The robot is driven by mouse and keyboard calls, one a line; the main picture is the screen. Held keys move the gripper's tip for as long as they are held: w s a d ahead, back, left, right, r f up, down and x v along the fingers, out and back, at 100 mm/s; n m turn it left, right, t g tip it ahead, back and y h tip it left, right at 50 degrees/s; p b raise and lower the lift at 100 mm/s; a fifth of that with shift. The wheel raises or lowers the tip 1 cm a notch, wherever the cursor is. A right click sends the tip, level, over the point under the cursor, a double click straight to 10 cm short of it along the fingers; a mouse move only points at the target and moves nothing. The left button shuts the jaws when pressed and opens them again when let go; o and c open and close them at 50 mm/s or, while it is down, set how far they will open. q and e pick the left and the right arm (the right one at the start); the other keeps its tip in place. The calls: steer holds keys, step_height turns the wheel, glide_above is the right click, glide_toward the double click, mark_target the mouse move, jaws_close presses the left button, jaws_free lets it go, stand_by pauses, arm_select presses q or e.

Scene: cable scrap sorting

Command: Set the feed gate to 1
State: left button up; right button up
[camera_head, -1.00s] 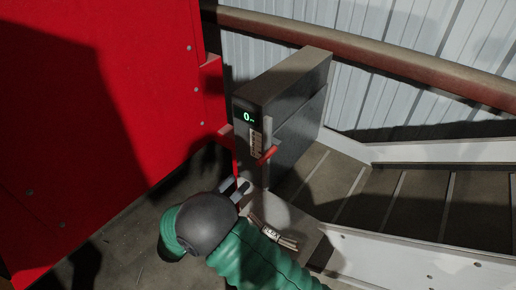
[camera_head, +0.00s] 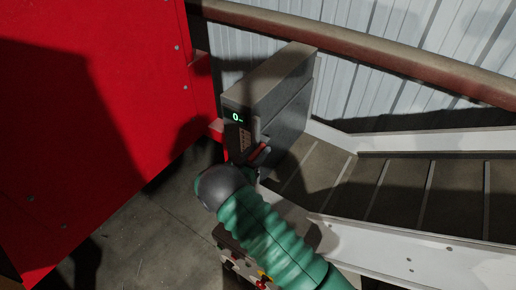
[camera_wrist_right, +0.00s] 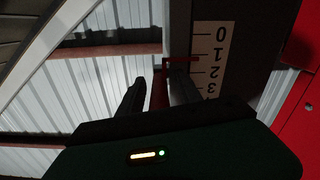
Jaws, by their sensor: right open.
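The feed gate is a grey upright box (camera_head: 275,85) beside the conveyor. Its small display (camera_head: 235,117) shows a green 0. A pale scale (camera_head: 245,138) is below the display, and a red handle (camera_head: 258,151) juts from the slot side. In the right wrist view the scale (camera_wrist_right: 215,55) reads 0 to 3, with a thin red pointer (camera_wrist_right: 182,59) beside its upper part. My right gripper (camera_wrist_right: 158,88) is open, with the red handle (camera_wrist_right: 159,92) showing between its fingers; contact is unclear. In the head view my wrist hides the fingers.
A large red panel (camera_head: 80,120) stands left of the gate. The conveyor (camera_head: 400,190) with pale side rails runs right. A brown pipe (camera_head: 400,60) crosses behind, before a corrugated wall. A tray with small coloured pieces (camera_head: 240,265) is partly hidden under my arm.

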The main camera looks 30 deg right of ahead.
steer(key=shift+a, duration=0.1)
jaws_close()
stand_by(1.3)
